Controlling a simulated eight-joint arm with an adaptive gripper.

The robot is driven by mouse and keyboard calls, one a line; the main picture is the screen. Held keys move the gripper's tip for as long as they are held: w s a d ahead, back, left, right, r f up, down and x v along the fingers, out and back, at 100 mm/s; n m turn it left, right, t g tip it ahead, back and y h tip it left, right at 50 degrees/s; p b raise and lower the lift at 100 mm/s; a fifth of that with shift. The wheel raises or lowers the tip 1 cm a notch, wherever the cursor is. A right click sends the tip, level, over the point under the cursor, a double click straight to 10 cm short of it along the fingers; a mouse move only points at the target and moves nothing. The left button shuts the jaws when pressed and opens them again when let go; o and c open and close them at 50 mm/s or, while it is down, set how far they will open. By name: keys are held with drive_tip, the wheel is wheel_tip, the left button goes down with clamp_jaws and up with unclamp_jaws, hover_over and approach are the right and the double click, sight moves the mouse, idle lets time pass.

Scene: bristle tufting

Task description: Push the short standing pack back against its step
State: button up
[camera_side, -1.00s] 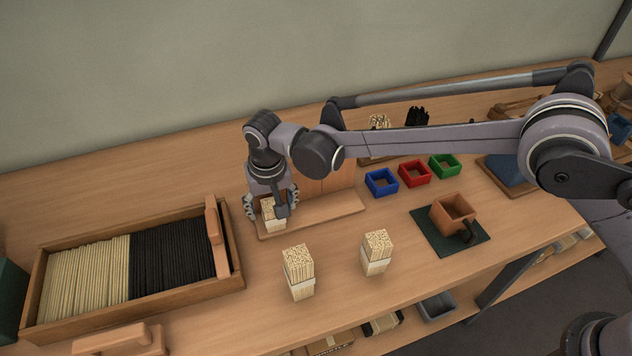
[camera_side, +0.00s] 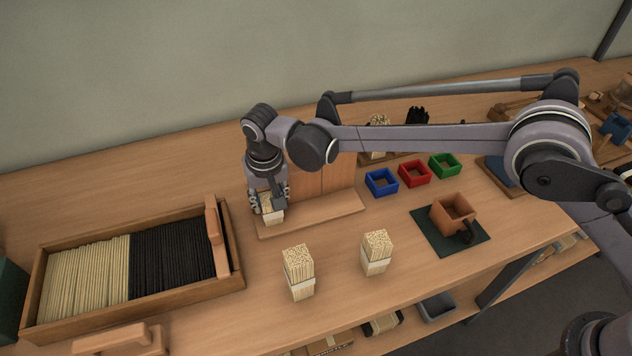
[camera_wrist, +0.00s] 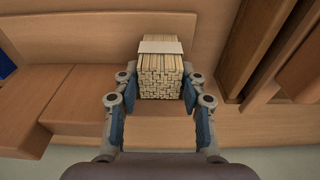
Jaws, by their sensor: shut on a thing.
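The short standing pack (camera_side: 272,213) is a bundle of pale bristles with a white band, upright at the left end of the wooden stepped fixture (camera_side: 325,207). My gripper (camera_side: 268,203) is shut on the pack from above. In the wrist view, the pack (camera_wrist: 160,68) sits between the blue-padded fingers of my gripper (camera_wrist: 160,80), one on each side. The fixture's upright wooden blocks (camera_side: 338,176) stand behind and right of the pack. My gripper hides the step directly behind it, so I cannot tell whether the pack touches it.
Two banded packs (camera_side: 298,272) (camera_side: 377,254) stand on the bench in front. A wooden tray (camera_side: 238,262) of pale and black bristles lies left, close to the fixture. Blue (camera_side: 381,183), red (camera_side: 414,174) and green (camera_side: 445,166) boxes and a brown cup (camera_side: 452,214) are to the right.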

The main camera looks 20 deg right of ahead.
drive_tip(key=shift+w, duration=0.3)
drive_tip(key=o, duration=1.2)
drive_tip(key=r, duration=0.4)
drive_tip(key=s+r, duration=0.1)
drive_tip(key=r, duration=0.3)
drive_tip(key=s+r, duration=0.1)
drive_tip(key=r, duration=0.3)
